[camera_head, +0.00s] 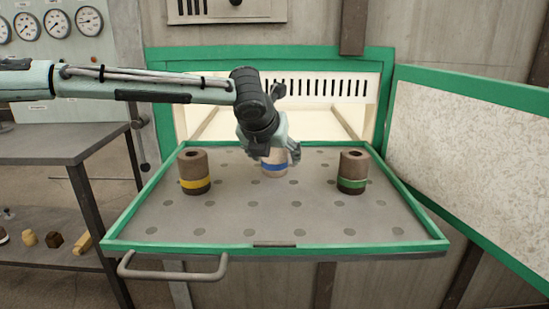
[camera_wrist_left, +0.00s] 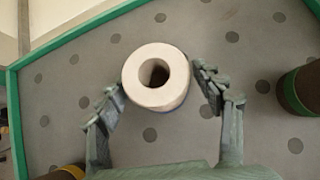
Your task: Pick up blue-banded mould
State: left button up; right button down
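The blue-banded mould (camera_head: 274,168) is a pale cylinder standing upright at the back middle of the tray. My left gripper hides its top in the head view. In the left wrist view the mould (camera_wrist_left: 151,96) shows as a white ring with a dark central hole and a sliver of blue. My left gripper (camera_head: 277,150) is open above and around it, with one finger on each side and small gaps showing in the wrist view (camera_wrist_left: 157,86). My right gripper is in neither view.
A brown yellow-banded mould (camera_head: 194,172) stands left and a brown green-banded mould (camera_head: 353,172) right. The perforated tray has a green rim (camera_head: 260,249). A green-framed door (camera_head: 470,150) stands open at right; a dark table (camera_head: 70,148) is at left.

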pick_arm(q)
jog(key=shift+r, duration=0.1)
jog(key=c, duration=1.2)
